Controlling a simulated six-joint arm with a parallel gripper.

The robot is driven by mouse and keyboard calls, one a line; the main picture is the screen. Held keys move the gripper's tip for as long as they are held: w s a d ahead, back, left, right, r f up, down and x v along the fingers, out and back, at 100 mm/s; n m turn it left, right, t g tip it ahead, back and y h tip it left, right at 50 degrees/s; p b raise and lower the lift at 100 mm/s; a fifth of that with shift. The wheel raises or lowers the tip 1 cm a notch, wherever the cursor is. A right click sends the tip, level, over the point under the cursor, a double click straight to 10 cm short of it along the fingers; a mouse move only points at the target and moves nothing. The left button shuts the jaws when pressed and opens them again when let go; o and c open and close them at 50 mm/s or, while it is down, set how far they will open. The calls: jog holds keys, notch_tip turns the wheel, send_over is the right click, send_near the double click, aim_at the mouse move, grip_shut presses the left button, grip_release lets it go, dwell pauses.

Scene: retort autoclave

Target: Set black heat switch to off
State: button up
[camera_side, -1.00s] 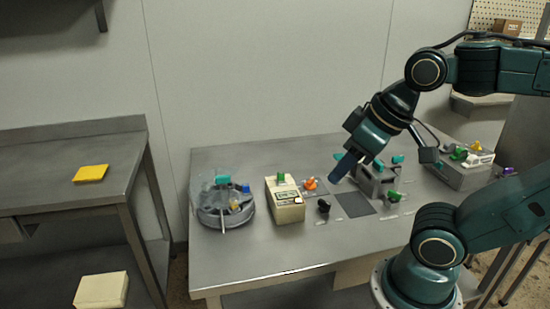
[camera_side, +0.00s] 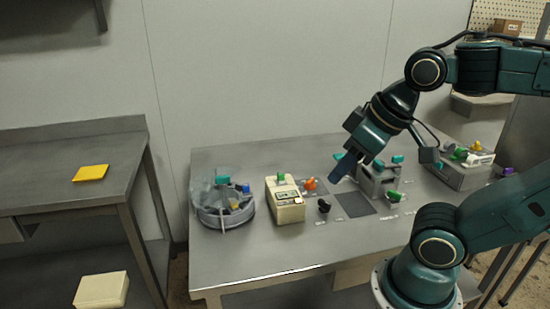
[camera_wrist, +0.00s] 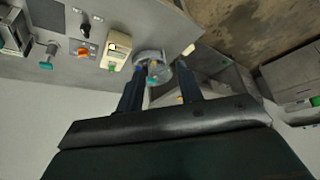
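The black switch (camera_side: 324,206) is a small knob on the table's front part, beside a dark square plate. In the wrist view the black switch (camera_wrist: 85,28) is near the upper left. Its labels are too small to read, so its setting cannot be told. My gripper (camera_side: 335,177) hangs above the table, behind and above the switch, apart from it. In the wrist view the two fingers of my gripper (camera_wrist: 158,85) are spread apart with nothing held between them.
An orange switch (camera_side: 310,184) sits behind the black one. A cream box (camera_side: 288,208) with a green knob and a round vessel (camera_side: 222,216) stand to the left. A grey fixture (camera_side: 376,184) with teal knobs stands right. The dark plate (camera_side: 355,204) is bare.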

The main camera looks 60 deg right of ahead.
jog(key=shift+w, duration=0.1)
jog(key=shift+c, duration=0.2)
jog(key=m+g, duration=0.3)
jog(key=g, duration=0.3)
send_over(323, 201)
notch_tip(323, 201, down, 16)
jog(key=shift+f, duration=0.1)
jog(key=shift+f, duration=6.8)
grip_shut()
